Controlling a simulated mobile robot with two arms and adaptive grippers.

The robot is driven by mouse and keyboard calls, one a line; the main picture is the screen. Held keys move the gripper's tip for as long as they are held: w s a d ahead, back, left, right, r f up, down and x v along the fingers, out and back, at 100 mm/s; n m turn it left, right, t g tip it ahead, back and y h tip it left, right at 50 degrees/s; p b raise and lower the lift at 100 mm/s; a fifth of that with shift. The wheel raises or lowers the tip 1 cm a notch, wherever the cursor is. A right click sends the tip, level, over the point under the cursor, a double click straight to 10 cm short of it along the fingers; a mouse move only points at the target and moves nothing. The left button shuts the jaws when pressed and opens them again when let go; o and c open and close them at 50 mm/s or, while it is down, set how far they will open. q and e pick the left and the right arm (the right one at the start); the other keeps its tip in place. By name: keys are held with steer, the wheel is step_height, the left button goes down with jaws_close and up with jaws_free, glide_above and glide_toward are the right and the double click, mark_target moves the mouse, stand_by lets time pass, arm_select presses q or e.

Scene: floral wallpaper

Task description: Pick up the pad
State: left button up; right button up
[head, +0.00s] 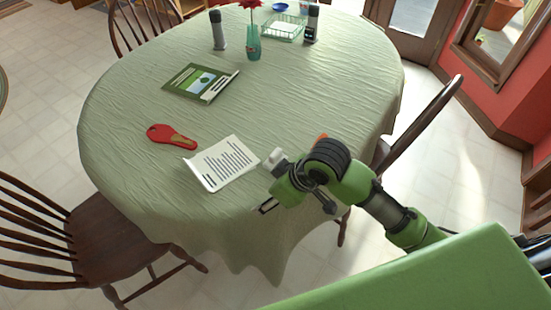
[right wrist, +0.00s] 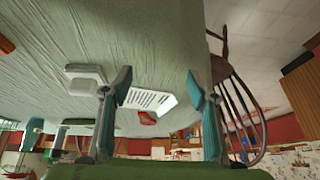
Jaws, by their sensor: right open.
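The pad (head: 222,163) is a white sheet-like block with lines of dark print, lying on the green tablecloth near the table's front edge. It also shows in the right wrist view (right wrist: 150,99), seen between the two fingers. My right gripper (head: 268,185) is just right of the pad near the table edge, apart from it in the head view. In the right wrist view the gripper (right wrist: 158,80) has its teal fingers wide apart with nothing held between them. My left gripper is not in view.
A red object (head: 172,136) lies left of the pad, and a green book (head: 200,82) behind it. A vase (head: 253,45), shakers and a wire basket (head: 282,28) stand at the back. Chairs surround the table (head: 330,95), whose middle right is clear.

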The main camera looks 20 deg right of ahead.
steer(key=w+d+r, duration=0.4)
steer(key=w+r, duration=0.1)
steer(key=w, duration=0.1)
steer(key=h, duration=0.1)
glide_toward(276, 152)
steer(key=shift+g, duration=0.3)
steer(key=x, duration=0.6)
steer(key=p+x, duration=0.1)
steer(key=x, duration=0.3)
steer(key=shift+w+a, duration=0.1)
steer(key=shift+w, duration=0.2)
steer(key=shift+s, duration=0.1)
steer(key=c, duration=1.3)
steer(key=shift+r, duration=0.1)
